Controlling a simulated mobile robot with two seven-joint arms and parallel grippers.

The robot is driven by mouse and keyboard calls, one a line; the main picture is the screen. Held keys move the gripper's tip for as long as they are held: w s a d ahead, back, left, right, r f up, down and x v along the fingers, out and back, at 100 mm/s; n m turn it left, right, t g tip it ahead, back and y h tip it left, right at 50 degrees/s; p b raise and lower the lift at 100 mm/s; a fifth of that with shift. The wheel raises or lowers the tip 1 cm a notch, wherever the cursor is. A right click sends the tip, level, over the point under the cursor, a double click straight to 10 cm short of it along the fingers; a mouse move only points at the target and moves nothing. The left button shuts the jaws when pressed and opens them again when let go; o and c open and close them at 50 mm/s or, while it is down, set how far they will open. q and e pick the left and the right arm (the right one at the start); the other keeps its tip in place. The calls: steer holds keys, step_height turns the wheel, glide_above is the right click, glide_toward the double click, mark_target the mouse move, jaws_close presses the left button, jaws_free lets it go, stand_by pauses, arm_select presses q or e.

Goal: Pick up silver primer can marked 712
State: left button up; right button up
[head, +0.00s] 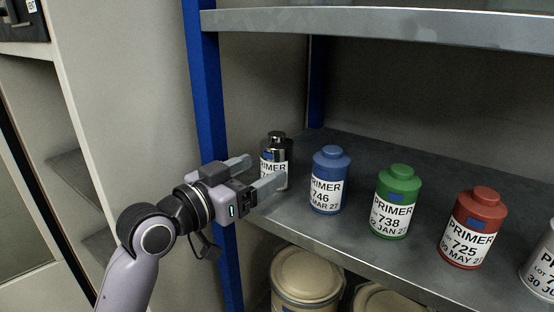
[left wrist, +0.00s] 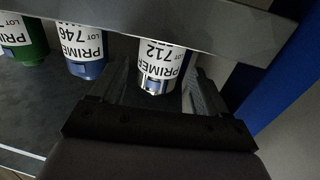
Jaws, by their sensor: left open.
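The silver primer can marked 712 (head: 277,147) stands upright at the left end of the grey shelf, its lower part partly hidden by my gripper. In the left wrist view the can (left wrist: 161,65) appears upside down, with 712 readable on its white label. My left gripper (head: 266,170) is open, its two fingers pointing at the can. My right gripper is not in view.
A blue can 746 (head: 328,181) stands right of the silver can, then a green can 738 (head: 397,202), a red can 725 (head: 471,229) and a pale can (head: 541,265). A blue post (head: 211,105) is close by my gripper. Another shelf (head: 390,24) runs above.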

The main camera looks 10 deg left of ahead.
mark_target(265, 165)
arm_select(q)
steer(key=p+x, duration=0.1)
steer(key=x, duration=0.4)
steer(key=shift+r, duration=0.15)
steer(key=shift+w+d, duration=0.1)
steer(key=shift+w, duration=0.25)
steer(key=c, duration=0.9)
steer(key=shift+r, duration=0.1)
